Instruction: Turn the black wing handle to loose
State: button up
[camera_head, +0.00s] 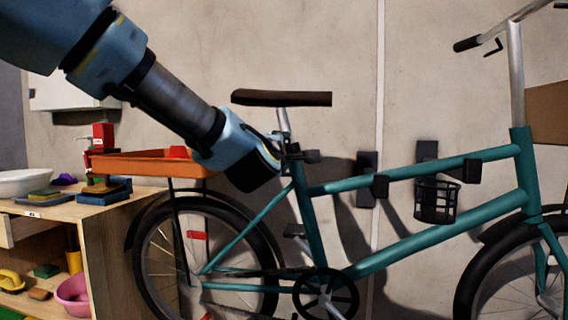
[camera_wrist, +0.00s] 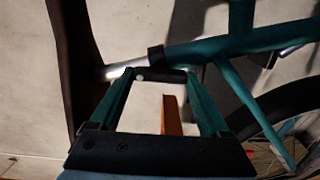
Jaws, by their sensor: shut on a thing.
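The black wing handle (camera_head: 311,156) sits at the seat clamp, where the silver seat post (camera_head: 283,120) enters the teal bicycle frame (camera_head: 309,215). My gripper (camera_head: 287,148) reaches it from the upper left, below the dark saddle (camera_head: 281,98). In the wrist view, the fingers of my gripper (camera_wrist: 161,76) stand on either side of the dark handle (camera_wrist: 165,75) and are shut on it. The seat post (camera_wrist: 124,68) and saddle (camera_wrist: 75,65) lie to the left there. The handle's exact turn angle is hard to tell.
An orange tray (camera_head: 150,165) is over the rear wheel, left of the clamp. A wooden bench (camera_head: 110,215) with a white basin (camera_head: 22,183) and sponges stands at the left. A black wire basket (camera_head: 436,200) hangs by the frame. Wall is close behind.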

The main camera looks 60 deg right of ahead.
jog(key=shift+n+b, duration=0.35)
jog(key=shift+n, duration=0.15)
jog(key=o, duration=1.2)
jog(key=v, duration=1)
jog(key=shift+s+a+b, duration=0.15)
jog(key=shift+a+b, duration=0.15)
jog(key=shift+a, duration=0.1)
